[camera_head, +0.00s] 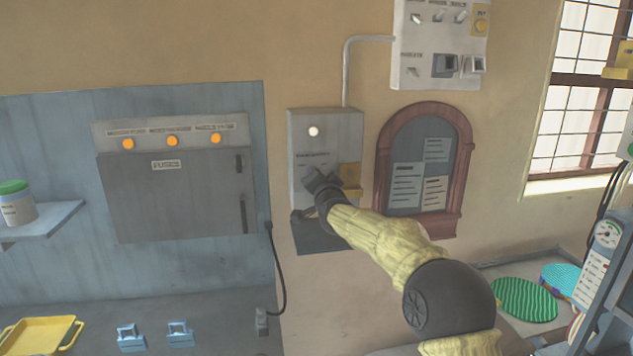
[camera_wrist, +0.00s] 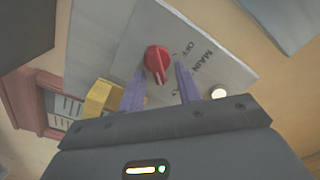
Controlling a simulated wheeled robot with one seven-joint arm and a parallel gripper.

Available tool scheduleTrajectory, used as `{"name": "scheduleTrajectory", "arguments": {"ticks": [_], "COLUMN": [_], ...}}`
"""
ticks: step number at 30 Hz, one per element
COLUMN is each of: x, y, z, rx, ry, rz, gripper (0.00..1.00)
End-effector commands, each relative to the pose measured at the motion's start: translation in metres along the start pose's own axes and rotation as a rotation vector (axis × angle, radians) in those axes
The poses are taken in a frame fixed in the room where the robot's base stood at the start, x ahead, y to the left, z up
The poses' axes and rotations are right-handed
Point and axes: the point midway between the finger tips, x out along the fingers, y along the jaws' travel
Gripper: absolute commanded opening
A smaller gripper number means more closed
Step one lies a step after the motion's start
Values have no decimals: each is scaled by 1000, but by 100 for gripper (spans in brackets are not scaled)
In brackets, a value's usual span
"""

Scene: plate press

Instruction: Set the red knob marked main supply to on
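The red knob (camera_wrist: 157,60) sits on a light grey panel (camera_wrist: 125,50) in the wrist view. The words MAIN and OFF are readable beside it; the knob's exact setting is hard to tell. My gripper (camera_wrist: 159,80) has its two purple fingers apart, one on each side of the knob's near end. I cannot tell whether they touch it. In the head view, my gripper (camera_head: 318,183) is at the front of the grey supply box (camera_head: 300,150) and hides the knob there.
A yellow part (camera_head: 350,175) on the supply box is close beside my gripper. A pale lamp (camera_head: 314,131) is above. The fuse cabinet (camera_head: 175,200) is to the left, an arched notice board (camera_head: 383,150) to the right, and a switch panel (camera_head: 430,25) higher up.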

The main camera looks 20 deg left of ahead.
Motion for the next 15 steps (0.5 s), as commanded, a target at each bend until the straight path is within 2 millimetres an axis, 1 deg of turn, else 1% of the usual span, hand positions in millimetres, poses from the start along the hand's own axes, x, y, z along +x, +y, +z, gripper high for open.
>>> {"name": "scheduleTrajectory", "arguments": {"ticks": [9, 11, 15], "x": [-1, -4, -14], "y": [2, 2, 3], "z": [6, 6, 6], "rx": [-1, -1, -1], "ry": [-10, -10, -10], "rz": [3, 3, 3], "gripper": [34, 34, 34]}}
